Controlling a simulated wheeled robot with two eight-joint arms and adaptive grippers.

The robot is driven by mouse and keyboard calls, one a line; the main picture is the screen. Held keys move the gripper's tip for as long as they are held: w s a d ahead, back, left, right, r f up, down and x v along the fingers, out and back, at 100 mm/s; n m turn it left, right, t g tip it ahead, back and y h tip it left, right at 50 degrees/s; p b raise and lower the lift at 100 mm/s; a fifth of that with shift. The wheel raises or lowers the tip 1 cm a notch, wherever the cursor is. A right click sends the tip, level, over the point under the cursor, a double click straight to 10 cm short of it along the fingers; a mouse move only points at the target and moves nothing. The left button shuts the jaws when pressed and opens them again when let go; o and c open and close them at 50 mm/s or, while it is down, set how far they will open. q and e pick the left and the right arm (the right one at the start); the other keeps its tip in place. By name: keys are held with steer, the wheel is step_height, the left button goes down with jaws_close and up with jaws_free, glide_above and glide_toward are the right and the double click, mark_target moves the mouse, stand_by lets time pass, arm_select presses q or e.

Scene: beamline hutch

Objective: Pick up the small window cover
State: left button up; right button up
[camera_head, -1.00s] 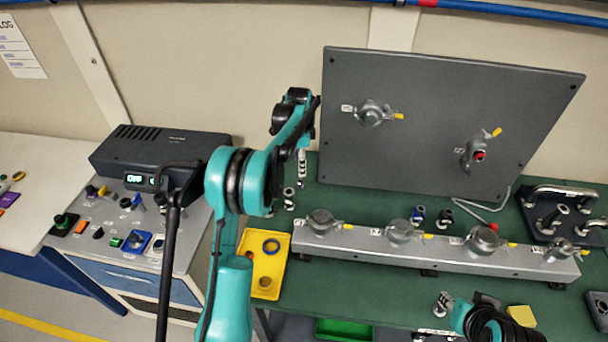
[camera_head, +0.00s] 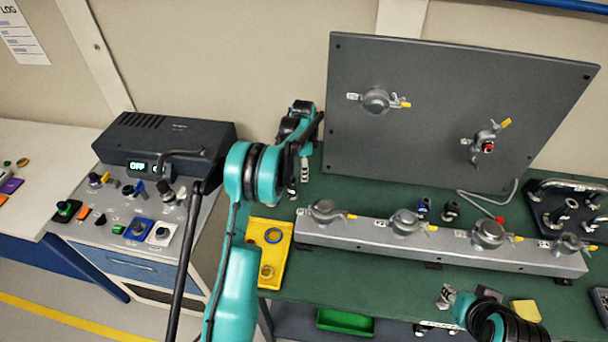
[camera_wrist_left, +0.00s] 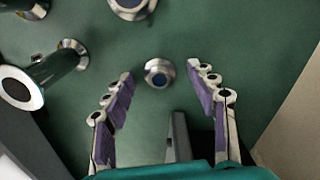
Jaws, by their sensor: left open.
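A small round silver piece with a dark blue centre (camera_wrist_left: 159,75), which looks like the small window cover, stands on the green bench top in the left wrist view. It lies between and just beyond the fingertips of my left gripper (camera_wrist_left: 158,78). The fingers are spread, purple-padded, and do not touch it. In the head view my left gripper (camera_head: 304,170) is small and partly hidden by my arm, over the back left of the bench; I cannot single out the cover there. My right gripper (camera_head: 446,297) is low over the front of the bench; its jaws are unclear.
Several metal fittings stand near the cover, including a tilted tube fitting (camera_wrist_left: 45,78) and a round flange (camera_wrist_left: 131,5). A yellow tray (camera_head: 283,248) lies left of a grey rail (camera_head: 370,233) with clamped caps. An upright grey panel (camera_head: 450,75) stands behind.

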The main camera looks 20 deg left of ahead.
mark_target(299, 173)
arm_select(q)
steer(key=shift+s+r, duration=0.1)
jaws_close()
steer(key=shift+a+r, duration=0.2)
steer(key=shift+r, duration=0.3)
step_height(299, 173, up, 6)
steer(key=shift+f+p, duration=0.15)
steer(key=shift+p, duration=0.75)
steer(key=shift+s+a+r, duration=0.15)
steer(key=shift+a+r, duration=0.1)
steer(key=shift+a, duration=0.3)
steer(key=s+a, duration=0.2)
steer(key=a, duration=0.7)
steer(key=s+a+p, duration=0.1)
steer(key=s+a, duration=0.1)
steer(key=a, duration=0.7)
steer(key=shift+s+p, duration=0.3)
